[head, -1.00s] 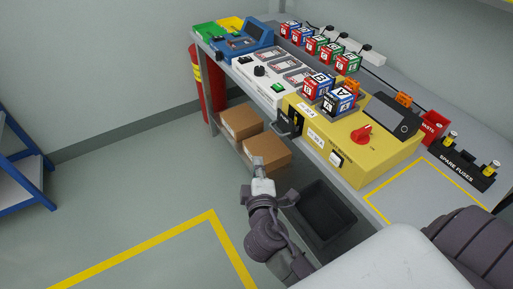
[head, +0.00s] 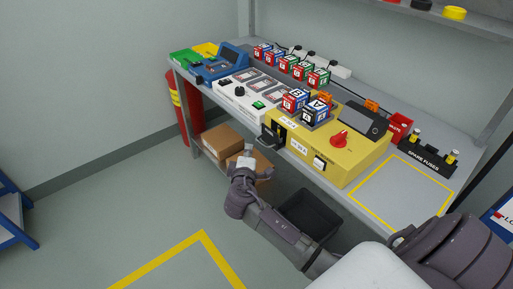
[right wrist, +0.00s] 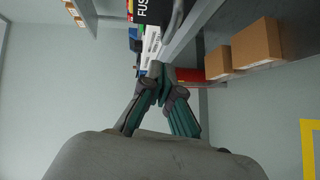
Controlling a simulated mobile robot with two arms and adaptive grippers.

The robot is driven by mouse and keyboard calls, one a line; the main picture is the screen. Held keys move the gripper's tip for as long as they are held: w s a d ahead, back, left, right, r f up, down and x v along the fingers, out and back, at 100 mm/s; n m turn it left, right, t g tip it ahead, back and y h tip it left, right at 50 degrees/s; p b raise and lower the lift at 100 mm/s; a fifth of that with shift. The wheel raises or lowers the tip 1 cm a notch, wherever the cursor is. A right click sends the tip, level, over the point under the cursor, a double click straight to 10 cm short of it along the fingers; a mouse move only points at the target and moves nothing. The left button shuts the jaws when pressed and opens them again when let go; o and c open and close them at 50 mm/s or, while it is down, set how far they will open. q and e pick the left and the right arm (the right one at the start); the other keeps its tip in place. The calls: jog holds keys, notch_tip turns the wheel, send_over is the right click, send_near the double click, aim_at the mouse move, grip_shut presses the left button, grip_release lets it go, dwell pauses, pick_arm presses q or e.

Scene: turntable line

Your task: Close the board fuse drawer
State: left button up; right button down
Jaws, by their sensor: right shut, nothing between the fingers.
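The yellow board (head: 340,150) stands on the bench. Its black fuse drawer (head: 271,139) sticks out of the left end of its front, so it is open. A black part lettered "FUS" (right wrist: 143,10) shows at the top edge of the right wrist view. My right gripper (head: 248,151) is in front of the drawer, a little left of and below it, and looks apart from it. Its fingers are shut and empty, and the tips also show in the right wrist view (right wrist: 160,72). My left gripper is not in view.
A white unit (head: 250,98) stands left of the board, with lettered cubes (head: 315,112) on the board's top. Cardboard boxes (head: 222,139) and a dark bin (head: 309,214) are below the bench. The floor in front is clear. A red extinguisher (head: 178,110) stands at the left.

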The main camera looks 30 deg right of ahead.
aim_at(268, 137)
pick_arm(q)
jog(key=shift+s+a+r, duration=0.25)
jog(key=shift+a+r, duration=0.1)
pick_arm(e)
jog(key=d, duration=0.3)
jog(key=shift+d+f, duration=0.15)
jog(key=shift+f, duration=0.25)
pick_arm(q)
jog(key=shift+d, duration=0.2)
pick_arm(e)
jog(key=d, duration=0.4)
jog(key=shift+w+d, duration=0.15)
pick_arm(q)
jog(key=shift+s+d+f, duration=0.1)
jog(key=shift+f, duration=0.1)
pick_arm(e)
jog(key=shift+r, duration=0.1)
jog(key=shift+d, duration=0.1)
